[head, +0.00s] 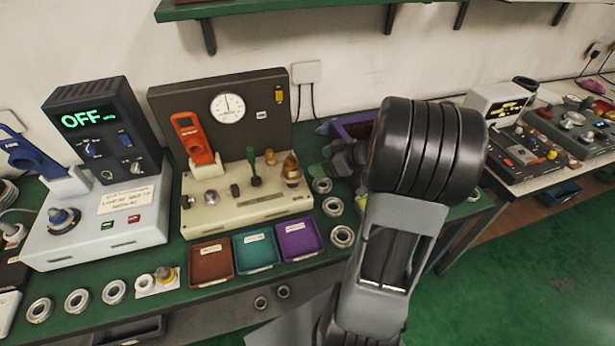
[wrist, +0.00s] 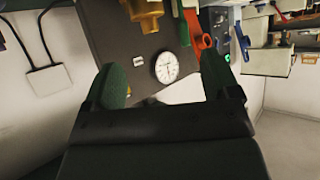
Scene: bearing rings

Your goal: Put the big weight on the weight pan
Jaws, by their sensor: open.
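My gripper (wrist: 163,75) is open in the wrist view, with its two green fingers spread and nothing between them. In the head view my gripper (head: 335,165) is partly hidden by my arm, just right of the beige gauge machine. A brass, cone-topped piece (head: 291,170) stands at that machine's right end; a brass piece also shows at the top of the wrist view (wrist: 143,12). A smaller yellowish piece (head: 165,273) stands on a small white plate (head: 143,293) at the front left. I cannot tell which piece is the big weight, or which part is the weight pan.
The beige machine (head: 225,213) has a dial gauge (head: 227,107) and a red lever (head: 194,140). Brown (head: 211,262), teal (head: 256,249) and purple (head: 298,240) trays lie in front. Several metal rings lie on the green bench. A grey device (head: 105,215) reading OFF stands left.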

